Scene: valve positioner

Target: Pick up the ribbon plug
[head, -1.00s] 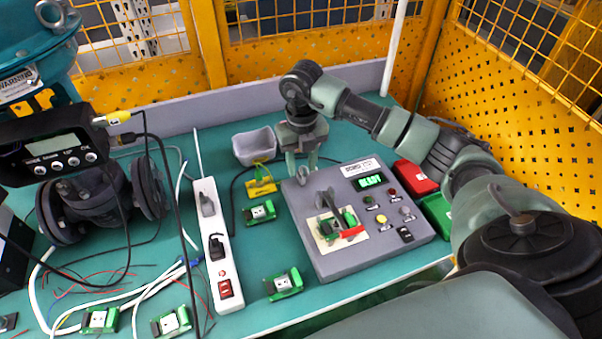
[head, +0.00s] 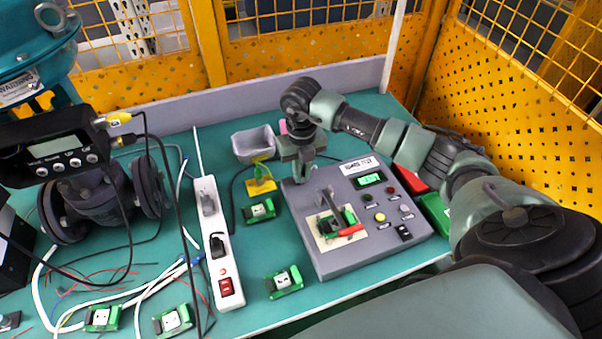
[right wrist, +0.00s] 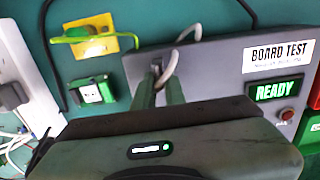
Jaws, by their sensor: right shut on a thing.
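My right gripper (head: 301,178) reaches down over the back left corner of the grey board test box (head: 335,262). Its fingers are shut. In the right wrist view the two green fingers (right wrist: 159,88) point away from the camera and close on the ribbon plug (right wrist: 156,68), a small grey piece mostly hidden between them. A pale cable (right wrist: 170,66) loops up beside the fingertips. I cannot tell whether the plug touches the box. In the head view the plug is hidden by the fingers. My left gripper is not in view.
A green board under a lever (head: 336,217) sits on the box. A yellow stand (head: 261,186) and grey bin (head: 253,143) are left of the gripper. A white power strip (head: 217,245), loose green modules (head: 284,282) and a valve with cables stand further left.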

